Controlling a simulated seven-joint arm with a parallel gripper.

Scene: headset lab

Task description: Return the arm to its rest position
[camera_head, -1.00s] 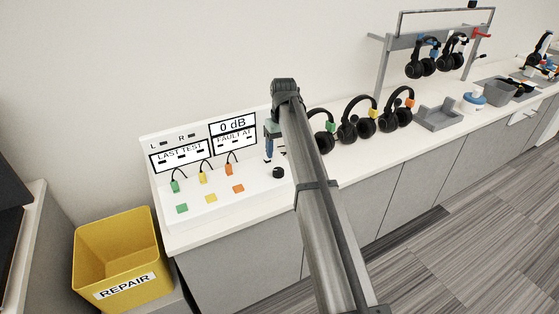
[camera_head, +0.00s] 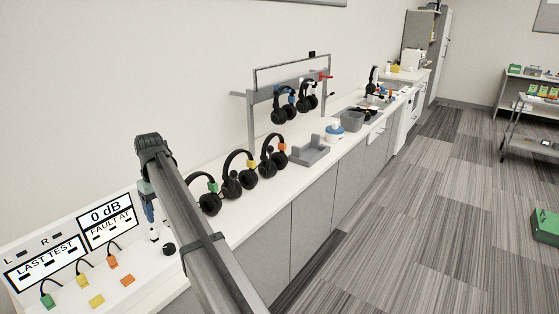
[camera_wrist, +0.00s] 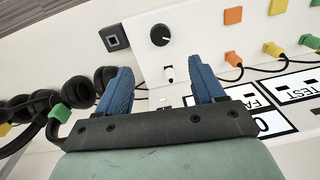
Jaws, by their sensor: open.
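My arm (camera_head: 190,225) reaches out over the white bench from the lower middle of the head view. My gripper (camera_head: 153,228) hangs down at its far end, beside the black knob (camera_head: 168,249) of the test panel, and is partly hidden by the arm. In the wrist view my gripper's (camera_wrist: 160,80) two blue fingers are spread apart with nothing between them. The knob (camera_wrist: 160,35) and a small white switch lie beyond the fingers.
The test panel (camera_head: 42,262) has green, yellow and orange plugs. Three headsets (camera_head: 238,176) stand right of my arm, close to it. A grey tray (camera_head: 309,152) and a rack (camera_head: 252,115) with hanging headsets are farther along.

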